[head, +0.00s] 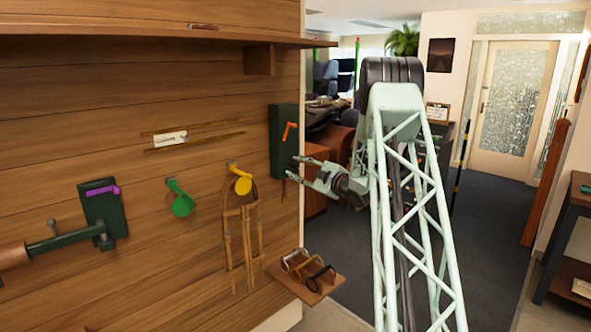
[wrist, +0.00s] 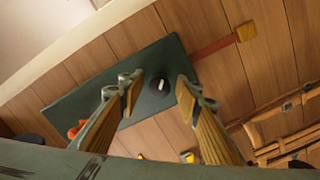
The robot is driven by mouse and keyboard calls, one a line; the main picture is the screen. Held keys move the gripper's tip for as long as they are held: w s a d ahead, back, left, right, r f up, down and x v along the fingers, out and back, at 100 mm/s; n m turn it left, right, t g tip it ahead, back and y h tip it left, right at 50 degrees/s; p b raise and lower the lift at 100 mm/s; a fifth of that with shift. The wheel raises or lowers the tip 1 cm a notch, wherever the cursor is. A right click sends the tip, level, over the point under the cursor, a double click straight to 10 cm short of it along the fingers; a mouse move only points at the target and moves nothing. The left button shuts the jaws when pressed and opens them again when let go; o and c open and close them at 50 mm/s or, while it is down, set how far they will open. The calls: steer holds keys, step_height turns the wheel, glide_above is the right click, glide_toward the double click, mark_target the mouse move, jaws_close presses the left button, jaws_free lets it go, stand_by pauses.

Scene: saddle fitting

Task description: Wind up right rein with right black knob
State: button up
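A dark green wall box (head: 283,140) with an orange lever (head: 290,131) is mounted at the right end of the plank wall. In the wrist view the green box (wrist: 75,102) carries a round black knob (wrist: 158,85) with a white mark. A reddish-brown strap, apparently the right rein (wrist: 212,48), runs from the box to a yellow end piece (wrist: 246,31). My gripper (head: 298,170) is beside the box's lower part. In the wrist view my gripper (wrist: 160,82) is open, its padded fingers on either side of the knob. Contact cannot be told.
Left along the wall are a green hook (head: 181,204), a yellow holder with hanging straps (head: 243,186) and a second green plate with a purple lever (head: 101,207). A small wooden shelf with rings (head: 305,277) juts out below. Open floor lies to the right.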

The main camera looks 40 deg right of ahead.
steer(key=shift+w, duration=0.2)
steer(key=c, duration=0.9)
steer(key=shift+o, duration=0.2)
